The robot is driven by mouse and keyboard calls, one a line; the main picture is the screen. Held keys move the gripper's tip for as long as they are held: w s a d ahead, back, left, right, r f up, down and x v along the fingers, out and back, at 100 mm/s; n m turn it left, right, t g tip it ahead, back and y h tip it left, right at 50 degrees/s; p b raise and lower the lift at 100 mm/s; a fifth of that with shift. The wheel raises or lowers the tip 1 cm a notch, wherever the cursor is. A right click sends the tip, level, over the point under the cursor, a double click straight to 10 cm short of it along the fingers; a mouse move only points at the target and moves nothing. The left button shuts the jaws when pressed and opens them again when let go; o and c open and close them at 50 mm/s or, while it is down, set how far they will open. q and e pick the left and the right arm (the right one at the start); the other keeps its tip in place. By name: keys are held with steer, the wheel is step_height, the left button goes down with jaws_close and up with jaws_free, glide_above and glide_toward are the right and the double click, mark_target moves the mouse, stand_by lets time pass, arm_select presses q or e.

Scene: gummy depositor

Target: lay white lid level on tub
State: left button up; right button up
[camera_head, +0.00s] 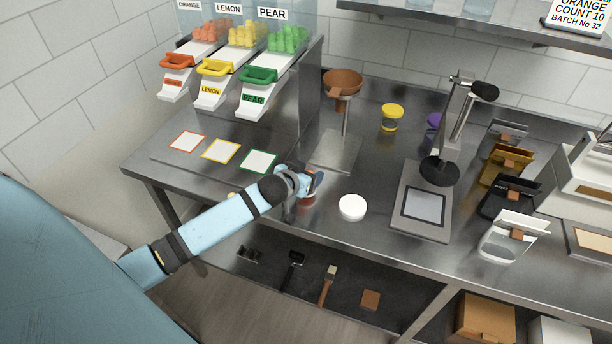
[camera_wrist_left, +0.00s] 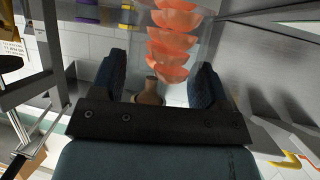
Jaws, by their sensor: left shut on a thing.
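The white lid (camera_head: 352,207) lies flat on the steel bench, a short way right of my left gripper (camera_head: 313,182). My left gripper is low over the bench and shut on a clear tub (camera_head: 307,201) holding orange gummies. The fingers partly hide the tub in the head view. In the left wrist view, the orange gummies (camera_wrist_left: 174,45) show in a row between and beyond the two fingertips (camera_wrist_left: 160,78); the clear wall is hard to make out. The lid is apart from the tub. My right gripper is not in view.
Bench around the lid is clear.

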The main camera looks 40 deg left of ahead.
arm_select(q)
steer(key=shift+f, duration=0.7)
steer(key=shift+f, duration=0.1)
steer(key=o, duration=1)
steer(key=b+v, duration=0.1)
steer(key=v, duration=1)
steer(key=s+d+f+m+h, duration=0.1)
steer(key=s+d+f, duration=0.4)
steer(key=s+d+f+m+g+h, duration=0.1)
steer(key=s+d+f, duration=0.3)
steer(key=s+d, duration=0.2)
steer(key=s+d+f+m+h, duration=0.1)
steer(key=s+d+f, duration=0.4)
steer(key=s, duration=0.1)
steer(key=shift+d+f+g+h, duration=0.3)
steer(key=shift+d+g, duration=0.1)
